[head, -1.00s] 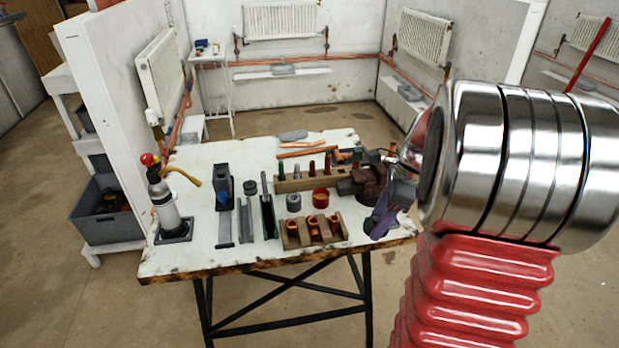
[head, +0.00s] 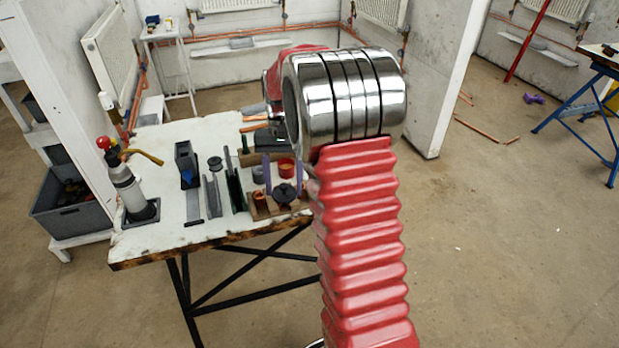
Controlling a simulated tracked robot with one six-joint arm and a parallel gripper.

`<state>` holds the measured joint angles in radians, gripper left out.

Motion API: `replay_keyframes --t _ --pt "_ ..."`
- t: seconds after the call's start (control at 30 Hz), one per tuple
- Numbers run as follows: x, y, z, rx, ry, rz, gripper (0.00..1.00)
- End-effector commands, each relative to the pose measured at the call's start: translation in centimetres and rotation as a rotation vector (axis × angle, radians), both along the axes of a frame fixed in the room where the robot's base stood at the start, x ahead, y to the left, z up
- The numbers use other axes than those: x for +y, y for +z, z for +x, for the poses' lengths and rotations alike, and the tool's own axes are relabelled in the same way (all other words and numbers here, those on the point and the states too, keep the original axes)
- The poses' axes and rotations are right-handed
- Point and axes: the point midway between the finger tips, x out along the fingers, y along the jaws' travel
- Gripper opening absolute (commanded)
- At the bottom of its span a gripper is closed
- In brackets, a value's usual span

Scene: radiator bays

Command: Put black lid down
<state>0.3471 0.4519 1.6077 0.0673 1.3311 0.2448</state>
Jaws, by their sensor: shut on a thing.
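The black lid (head: 284,194) is a round dark disc with a knob on top, in the head view near the table's right front edge. My gripper (head: 283,184) points down with its two purple fingers on either side of the lid and is shut on it. The lid appears in front of the wooden block with copper fittings (head: 260,207) and hides part of it. I cannot tell whether it touches the block or hangs above it. The open red tin (head: 286,167) stands just behind the lid, seen between the fingers.
A grey tin (head: 259,174) stands left of the red one. Grey channels (head: 214,194), a dark stand (head: 186,163) and a gas torch (head: 125,183) occupy the white worktable (head: 170,232). My arm hides the table's right side. A grey crate (head: 72,213) stands at left.

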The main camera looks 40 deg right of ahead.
Motion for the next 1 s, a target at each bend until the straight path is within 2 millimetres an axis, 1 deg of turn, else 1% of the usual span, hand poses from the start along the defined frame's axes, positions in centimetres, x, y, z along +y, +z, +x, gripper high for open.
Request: replay_keyframes --t 0.03,0.17,0.2,0.4,0.5,0.6,0.67,1.0 --pt "1.6 -0.5 0.9 0.003 0.082 0.001 0.32" --pt "5.4 -1.5 2.6 0.008 0.264 0.005 0.32" --pt "6.6 -1.9 3.1 0.011 0.315 0.005 0.32" --pt "12.7 -3.7 4.7 0.013 0.519 0.006 0.32" --pt "14.9 -4.4 5.0 0.014 0.578 0.007 0.32" --pt "16.0 -4.7 5.2 0.013 0.609 0.006 0.32" --pt "16.3 -4.8 5.2 0.013 0.617 0.007 0.32" --pt "16.3 -4.8 5.2 0.013 0.617 0.007 0.32"
